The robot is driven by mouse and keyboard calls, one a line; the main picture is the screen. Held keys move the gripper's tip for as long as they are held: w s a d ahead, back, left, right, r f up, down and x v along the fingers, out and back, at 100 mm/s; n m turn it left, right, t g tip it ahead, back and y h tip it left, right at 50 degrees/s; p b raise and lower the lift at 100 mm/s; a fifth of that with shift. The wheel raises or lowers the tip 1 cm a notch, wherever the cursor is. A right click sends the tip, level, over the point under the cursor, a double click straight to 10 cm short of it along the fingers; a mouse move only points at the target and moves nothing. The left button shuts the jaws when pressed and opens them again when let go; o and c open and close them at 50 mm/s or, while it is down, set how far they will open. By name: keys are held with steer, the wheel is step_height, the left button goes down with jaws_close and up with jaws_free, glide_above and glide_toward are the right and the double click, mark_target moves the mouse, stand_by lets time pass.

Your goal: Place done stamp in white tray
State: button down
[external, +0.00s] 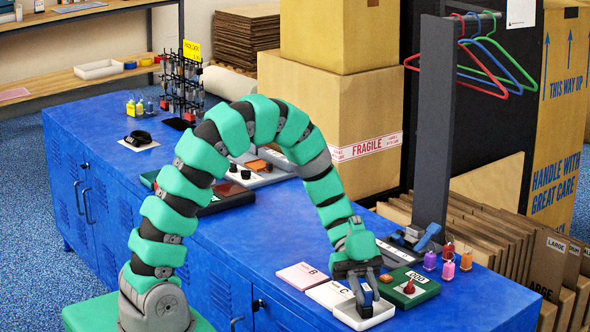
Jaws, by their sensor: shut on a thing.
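My gripper (363,296) points down over a small white tray (378,318) near the front edge of the blue bench. It is shut on a small dark stamp-like piece with a blue-grey part, mostly hidden by the fingers. I take this piece for the done stamp, but its label cannot be read. It is low over the tray; whether it touches the tray floor cannot be told. Just right of the tray lies a green pad (424,290) with a small dark-red knobbed piece (409,287) and a white label on it.
Several small coloured tagged pieces (448,270) stand to the right. A dark post with hangers (434,130) and cartons (345,110) rise behind. Another white tray (100,69) is on the back shelf.

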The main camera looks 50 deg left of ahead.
steer(key=shift+f, duration=0.1)
steer(key=c, duration=1.3)
jaws_free()
steer(key=shift+o, duration=0.2)
